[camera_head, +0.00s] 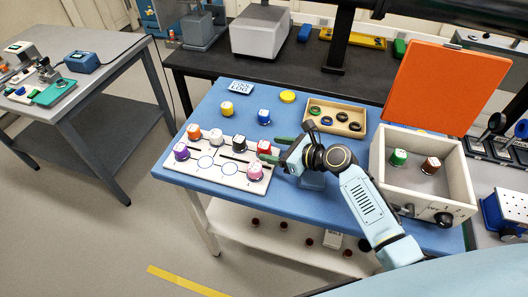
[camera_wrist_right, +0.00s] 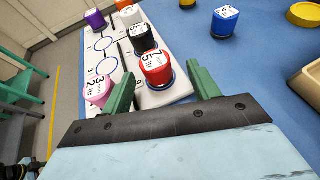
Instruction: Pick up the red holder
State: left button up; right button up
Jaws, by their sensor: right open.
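The red holder (camera_head: 264,147) has a white top label and stands upright at the right end of a white board (camera_head: 228,177). In the right wrist view the red holder (camera_wrist_right: 156,70) appears between the two green fingers. My right gripper (camera_head: 272,150) is open, with its fingertips close to the red holder. I see no finger closed on it, and I cannot tell whether either touches it. A black holder (camera_wrist_right: 142,40) stands just beyond it, and a pink holder (camera_wrist_right: 98,91) stands to its left. My left gripper is not in view.
The board also carries purple, orange and white holders. Yellow (camera_head: 227,109) and blue (camera_head: 264,117) holders stand behind it on the blue table. A wooden tray (camera_head: 312,103) of rings is at the back. An open box (camera_head: 447,183) with green and brown holders stands right.

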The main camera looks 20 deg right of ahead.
aim_at(264, 148)
jog(key=shift+b+x, duration=1.35)
jog(key=shift+x, duration=0.6)
jog(key=shift+s+a+r, duration=0.1)
jog(key=shift+s+a, duration=0.05)
jog(key=shift+a, duration=0.05)
jog(key=shift+c, duration=0.4)
jog(key=c, duration=1)
